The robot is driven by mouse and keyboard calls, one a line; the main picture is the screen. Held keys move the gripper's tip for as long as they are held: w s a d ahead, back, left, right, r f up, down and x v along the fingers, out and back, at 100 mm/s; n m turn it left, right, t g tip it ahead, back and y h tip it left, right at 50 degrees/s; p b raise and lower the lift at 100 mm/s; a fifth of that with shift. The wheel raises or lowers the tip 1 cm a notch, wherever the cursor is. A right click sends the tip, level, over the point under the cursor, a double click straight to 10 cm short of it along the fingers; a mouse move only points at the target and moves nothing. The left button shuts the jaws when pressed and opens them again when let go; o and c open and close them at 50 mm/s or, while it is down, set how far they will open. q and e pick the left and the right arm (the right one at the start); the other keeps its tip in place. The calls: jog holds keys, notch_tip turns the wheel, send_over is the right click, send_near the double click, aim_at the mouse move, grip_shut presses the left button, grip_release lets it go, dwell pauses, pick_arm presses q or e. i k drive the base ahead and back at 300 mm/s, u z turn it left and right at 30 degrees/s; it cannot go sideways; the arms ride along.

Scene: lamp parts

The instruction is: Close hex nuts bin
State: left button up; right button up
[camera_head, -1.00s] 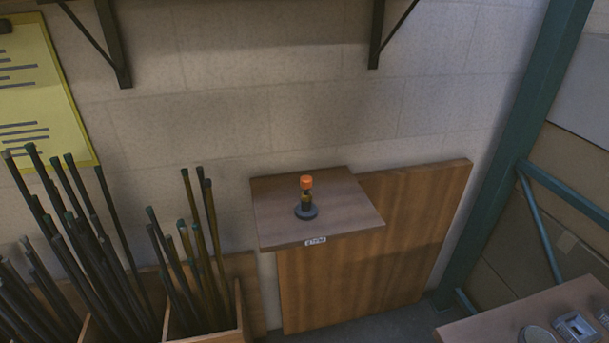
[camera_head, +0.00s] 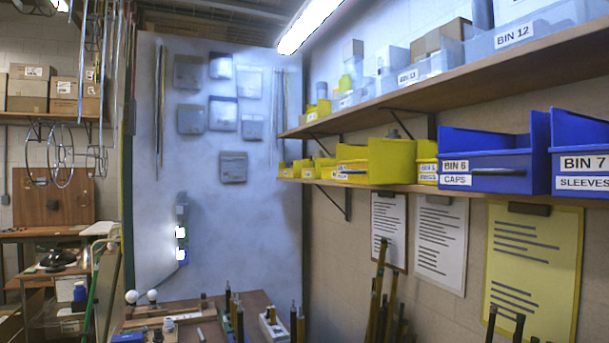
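Several yellow bins stand in a row on the lower wall shelf (camera_head: 400,186). The largest-looking yellow bin (camera_head: 391,160) shows a plain side wall and sticks out. Another yellow bin (camera_head: 427,165) beside it has a small label I cannot read fully. Smaller yellow bins (camera_head: 325,167) stand farther left. I cannot tell which of them is the hex nuts bin. Blue bins labelled BIN 6 CAPS (camera_head: 483,160) and BIN 7 SLEEVES (camera_head: 580,160) stand to the right. Neither of my grippers is in view.
An upper shelf (camera_head: 500,75) holds clear bins, one marked BIN 12. Clipboards (camera_head: 535,270) hang under the lower shelf. Dark rods (camera_head: 380,300) stand upright below. A workbench (camera_head: 215,325) with small items and a pale panel (camera_head: 215,220) are at the back.

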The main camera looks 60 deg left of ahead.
aim_at(383, 161)
jog(key=u, duration=1.3)
jog(key=i, duration=1.05)
jog(key=u, duration=0.45)
